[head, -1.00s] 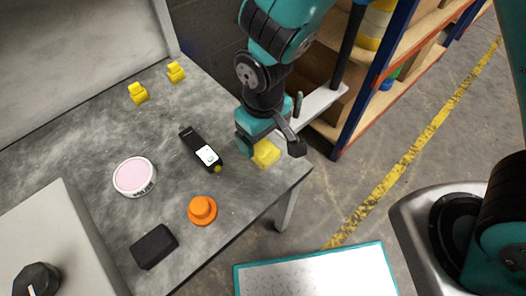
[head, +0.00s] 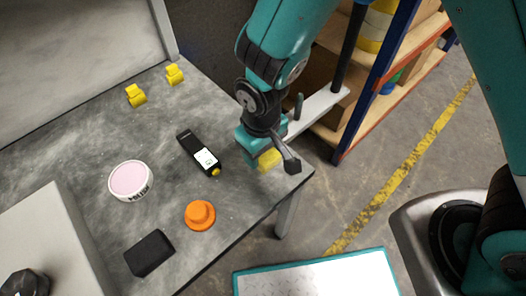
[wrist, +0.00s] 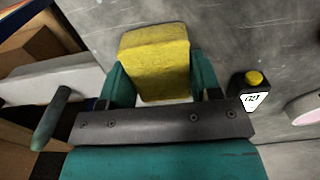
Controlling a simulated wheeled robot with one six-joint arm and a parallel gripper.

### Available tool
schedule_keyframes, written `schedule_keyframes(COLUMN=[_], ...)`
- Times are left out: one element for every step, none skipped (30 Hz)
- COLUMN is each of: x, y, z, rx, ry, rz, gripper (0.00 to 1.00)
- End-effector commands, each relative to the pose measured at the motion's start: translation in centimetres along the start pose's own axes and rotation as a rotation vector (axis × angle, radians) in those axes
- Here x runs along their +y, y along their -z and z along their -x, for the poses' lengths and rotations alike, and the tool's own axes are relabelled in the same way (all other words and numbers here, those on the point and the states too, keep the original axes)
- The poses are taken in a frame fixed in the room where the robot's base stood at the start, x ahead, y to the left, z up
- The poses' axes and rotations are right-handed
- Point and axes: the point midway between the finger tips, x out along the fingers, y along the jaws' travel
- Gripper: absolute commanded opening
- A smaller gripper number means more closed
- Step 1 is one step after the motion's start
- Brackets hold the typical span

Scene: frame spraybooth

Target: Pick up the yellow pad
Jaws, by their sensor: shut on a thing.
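The yellow pad (wrist: 155,62) is a block between the two teal fingers of my gripper (wrist: 158,88) in the wrist view. My gripper is shut on it. In the head view the yellow pad (head: 269,159) shows below my gripper (head: 262,150), near the right corner of the grey table (head: 100,120). Part of the pad is hidden by the gripper. I cannot tell whether it touches the table.
A black bottle with a yellow cap (head: 198,153) lies left of my gripper. An orange knobbed disc (head: 200,215), a black block (head: 150,253), a round pink-topped tin (head: 130,181) and two yellow clamps (head: 136,95) are on the table. A shelf rack (head: 375,85) stands behind right.

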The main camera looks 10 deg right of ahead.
Motion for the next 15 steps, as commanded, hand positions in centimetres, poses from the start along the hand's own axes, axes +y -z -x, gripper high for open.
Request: schedule_keyframes(x=[0.0, 0.0, 0.0, 0.0, 0.0, 0.0, 0.0, 0.0, 0.0, 0.0, 0.0, 0.0, 0.0, 0.0, 0.0], y=[0.0, 0.0, 0.0, 0.0, 0.0, 0.0, 0.0, 0.0, 0.0, 0.0, 0.0, 0.1, 0.1, 0.0, 0.1], z=[0.0, 0.0, 0.0, 0.1, 0.1, 0.3, 0.4, 0.6, 1.0, 1.3, 1.7, 2.4, 2.9, 3.5, 4.5], rx=[0.0, 0.0, 0.0, 0.0, 0.0, 0.0, 0.001, 0.0, 0.0, 0.001, 0.002, 0.003, 0.003, 0.003, 0.005], ry=[0.0, 0.0, 0.0, 0.0, 0.0, 0.0, 0.0, 0.0, 0.0, 0.0, 0.0, 0.0, 0.0, 0.0, 0.001], rz=[0.0, 0.0, 0.0, 0.0, 0.0, 0.0, 0.0, 0.0, 0.0, 0.0, 0.0, 0.0, 0.0, 0.0, 0.0], gripper=[0.35, 0.35, 0.35, 0.35, 0.35, 0.35, 0.35, 0.35, 0.35, 0.35, 0.35, 0.35, 0.35, 0.35, 0.35])
